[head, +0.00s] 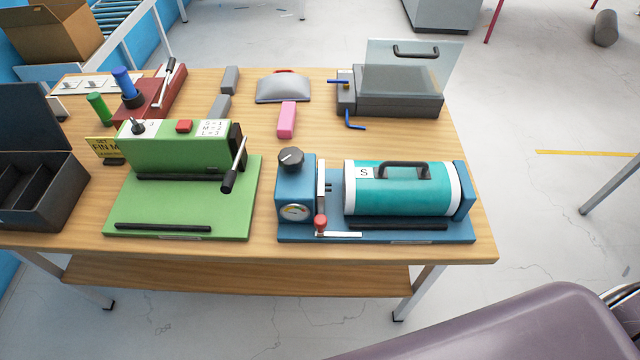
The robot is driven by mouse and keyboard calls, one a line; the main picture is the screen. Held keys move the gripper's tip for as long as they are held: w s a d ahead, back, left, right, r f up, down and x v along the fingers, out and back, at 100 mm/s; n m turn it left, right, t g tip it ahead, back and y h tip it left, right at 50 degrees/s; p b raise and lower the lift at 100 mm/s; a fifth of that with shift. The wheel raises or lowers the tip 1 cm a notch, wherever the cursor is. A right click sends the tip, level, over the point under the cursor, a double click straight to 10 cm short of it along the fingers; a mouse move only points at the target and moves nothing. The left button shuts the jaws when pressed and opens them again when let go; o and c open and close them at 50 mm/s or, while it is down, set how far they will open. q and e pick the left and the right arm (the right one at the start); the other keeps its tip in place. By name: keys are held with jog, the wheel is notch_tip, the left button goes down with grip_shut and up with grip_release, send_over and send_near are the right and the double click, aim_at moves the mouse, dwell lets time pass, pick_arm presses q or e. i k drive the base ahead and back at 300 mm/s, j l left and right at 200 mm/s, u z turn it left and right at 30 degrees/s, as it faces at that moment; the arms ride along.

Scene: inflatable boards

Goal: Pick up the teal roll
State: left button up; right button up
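The teal roll (395,199) lies on its side in the blue machine (295,190) at the front right of the wooden table. It has white bands near both ends, a white label marked "S" and a dark handle (404,165) on top. The blue machine has a black knob, a round gauge and a red-tipped lever at the roll's left, and a blue end plate at its right. Neither of my grippers is in view.
A green machine (175,150) with a lever stands left of the blue machine. A pink block (286,120) and a grey box with a raised clear lid (400,104) are behind it. A black open case (45,190) is at the far left. Bare wood (370,140) lies behind the roll.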

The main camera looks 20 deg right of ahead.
aim_at(370, 187)
jog(key=z, duration=1.05)
jog(key=k+l, duration=0.1)
jog(key=l, duration=0.15)
jog(key=k+l, duration=0.1)
jog(key=l, duration=0.15)
